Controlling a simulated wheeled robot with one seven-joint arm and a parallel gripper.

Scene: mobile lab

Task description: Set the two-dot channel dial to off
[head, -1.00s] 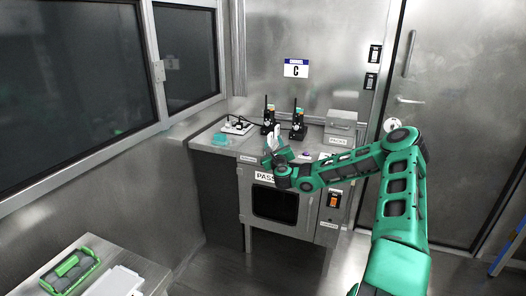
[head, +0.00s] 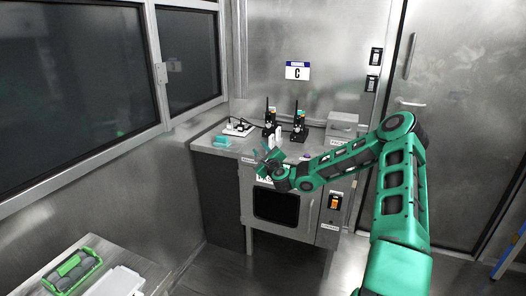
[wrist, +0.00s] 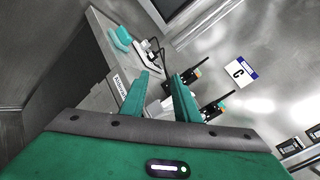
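Two dark handheld radios with antennas stand on the back counter: a left radio (head: 270,123) and a right radio (head: 298,124). Both also show in the wrist view, the nearer-left one (wrist: 188,82) and the other (wrist: 217,107). The dot marks and dial settings are too small to read, so I cannot tell which is the two-dot one. My gripper (head: 267,154) is in front of the counter's front edge, apart from the radios. In the wrist view my gripper (wrist: 161,76) has its two green fingers spread, with nothing held between them.
A teal block (head: 221,140) and a white device (head: 239,128) sit left of the radios. A grey box (head: 342,124) stands at the right. A "Channel C" sign (head: 297,70) hangs on the wall. A dark-windowed cabinet (head: 275,206) is below my gripper.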

